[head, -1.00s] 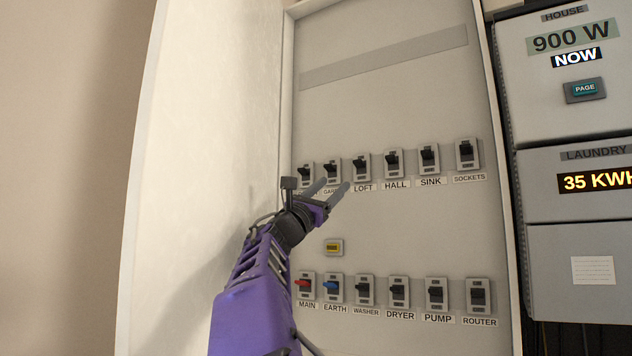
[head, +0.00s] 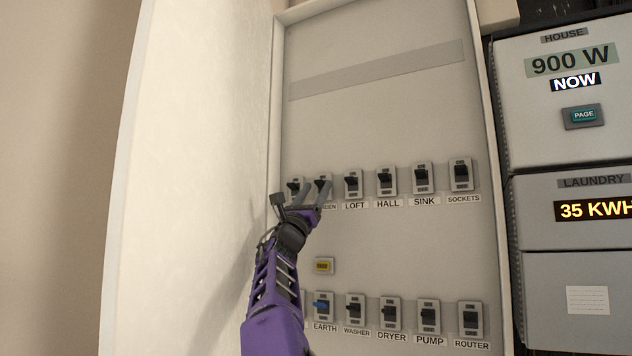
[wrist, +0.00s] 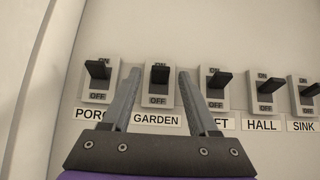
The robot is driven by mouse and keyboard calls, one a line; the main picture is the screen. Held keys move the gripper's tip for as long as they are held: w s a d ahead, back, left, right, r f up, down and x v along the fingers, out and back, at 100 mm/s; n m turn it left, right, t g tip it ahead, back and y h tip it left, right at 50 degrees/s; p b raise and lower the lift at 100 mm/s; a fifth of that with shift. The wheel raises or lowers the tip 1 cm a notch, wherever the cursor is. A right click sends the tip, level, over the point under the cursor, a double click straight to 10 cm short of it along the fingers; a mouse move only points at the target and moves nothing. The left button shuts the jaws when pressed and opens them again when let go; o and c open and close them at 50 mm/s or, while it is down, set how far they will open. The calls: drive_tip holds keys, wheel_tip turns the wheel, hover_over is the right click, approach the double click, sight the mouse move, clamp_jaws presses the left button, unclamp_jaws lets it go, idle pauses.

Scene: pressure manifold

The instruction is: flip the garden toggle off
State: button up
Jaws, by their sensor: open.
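The garden toggle (wrist: 159,75) is a black lever on a pale plate, above a label reading GARDEN (wrist: 157,120) in the wrist view. Its lever sits toward the ON end, with OFF printed below it. It also shows in the head view (head: 323,183), partly covered by my gripper. My gripper (wrist: 157,78) is open and empty, its two fingers on either side of the garden toggle in the wrist view. I cannot tell whether a finger touches it. In the head view my gripper (head: 318,187) reaches up to the left part of the upper switch row.
The porch toggle (wrist: 98,70) is close on the left and the loft toggle (wrist: 218,80) close on the right. A lower switch row includes the blue earth toggle (head: 323,304). A yellow button (head: 324,266) lies between the rows. The open cabinet door (head: 190,180) stands left.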

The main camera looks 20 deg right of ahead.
drive_tip(key=shift+r, duration=0.1)
clamp_jaws()
idle(0.3)
drive_tip(key=shift+d, duration=0.1)
